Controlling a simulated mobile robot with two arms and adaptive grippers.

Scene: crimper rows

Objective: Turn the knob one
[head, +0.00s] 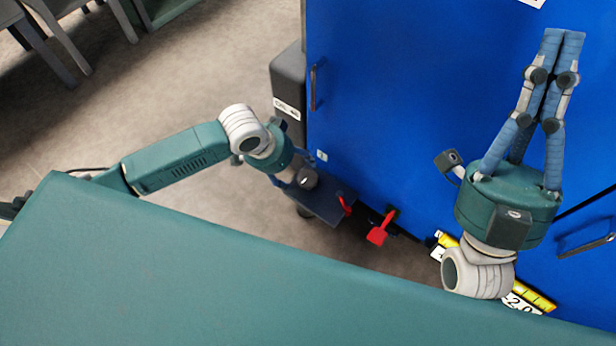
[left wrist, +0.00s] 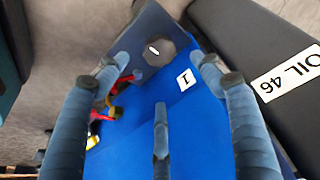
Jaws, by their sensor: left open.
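The knob (head: 309,179) is a dark grey, many-sided dial with a white mark, on a dark plate (head: 326,207) by the blue cabinet's lower left corner. In the left wrist view the knob (left wrist: 155,47) shows near the top, with a white label reading 1 (left wrist: 185,79) beside it. My left gripper (head: 298,178) is at the knob, and its open blue fingers (left wrist: 163,75) are spread. The knob appears beyond the gap between the two upper fingertips; contact cannot be told. My right gripper (head: 561,38) points up before the cabinet, fingertips together and empty.
The blue cabinet (head: 400,100) fills the right. Red handles (head: 379,233) stick out beside the plate. Grey chairs (head: 60,45) are at the far left. Open floor lies left of the cabinet.

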